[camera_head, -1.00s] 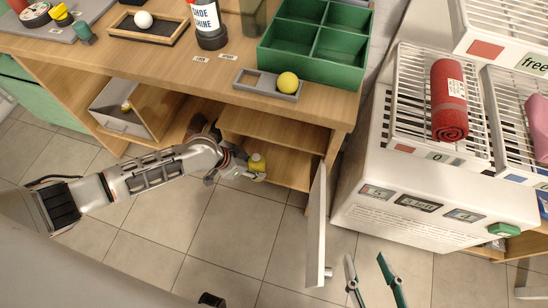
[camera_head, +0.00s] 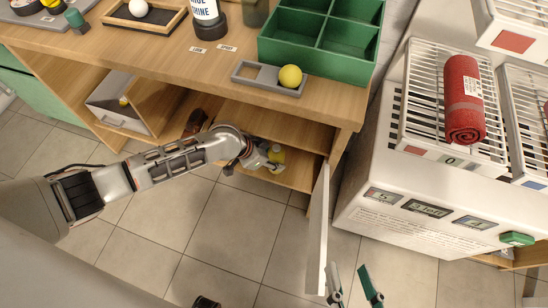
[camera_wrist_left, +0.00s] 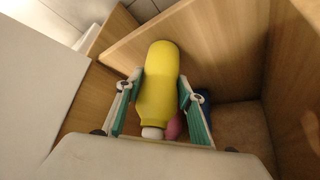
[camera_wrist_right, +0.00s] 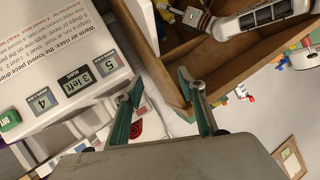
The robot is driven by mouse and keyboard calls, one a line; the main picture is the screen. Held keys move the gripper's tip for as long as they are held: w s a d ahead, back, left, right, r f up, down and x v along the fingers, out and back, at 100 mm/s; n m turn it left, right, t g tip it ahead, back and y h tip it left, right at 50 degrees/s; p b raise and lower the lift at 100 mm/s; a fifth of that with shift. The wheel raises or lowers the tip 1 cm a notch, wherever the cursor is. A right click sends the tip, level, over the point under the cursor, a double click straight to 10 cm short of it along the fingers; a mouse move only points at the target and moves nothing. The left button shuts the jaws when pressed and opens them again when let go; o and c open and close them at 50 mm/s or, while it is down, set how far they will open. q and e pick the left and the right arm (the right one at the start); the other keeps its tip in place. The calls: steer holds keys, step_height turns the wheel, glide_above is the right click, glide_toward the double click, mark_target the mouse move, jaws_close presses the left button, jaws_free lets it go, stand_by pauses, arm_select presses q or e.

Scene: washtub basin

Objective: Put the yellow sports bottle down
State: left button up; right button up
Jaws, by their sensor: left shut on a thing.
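The yellow sports bottle (camera_head: 278,155) is in my left gripper (camera_head: 268,162), at the open compartment of the wooden cabinet (camera_head: 290,177) under the worktop. In the left wrist view the yellow bottle (camera_wrist_left: 160,75) lies between the two green-lined fingers, with its white end toward the palm. Whether the bottle touches the compartment floor cannot be told. My right gripper (camera_head: 349,283) is open and empty, low in front of the cabinet door; its parted fingers also show in the right wrist view (camera_wrist_right: 163,95).
The white cabinet door (camera_head: 318,230) stands open right of the compartment. A pink object (camera_wrist_left: 173,127) and a blue object (camera_wrist_left: 203,98) are partly hidden beside the bottle. A white machine (camera_head: 420,215) with a rack stands to the right.

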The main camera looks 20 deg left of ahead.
arm_select(q)
steer(key=shift+f, duration=0.15)
steer(key=o, duration=1.4)
steer(key=shift+o, duration=0.2)
arm_select(e)
steer(key=shift+d, duration=0.1)
arm_select(q)
steer(key=shift+r, duration=0.25)
steer(key=shift+a+p+v, duration=0.2)
steer(key=shift+p+v, duration=0.5)
steer(key=shift+v, duration=0.2)
steer(key=s+a+p, duration=0.2)
steer(key=s+a, duration=0.6)
steer(key=shift+s+f, duration=0.15)
steer(key=shift+f, duration=0.25)
arm_select(e)
steer(key=d+n, duration=0.2)
steer(key=d+n+h, duration=0.1)
steer(key=d, duration=0.1)
steer(key=shift+w, duration=0.3)
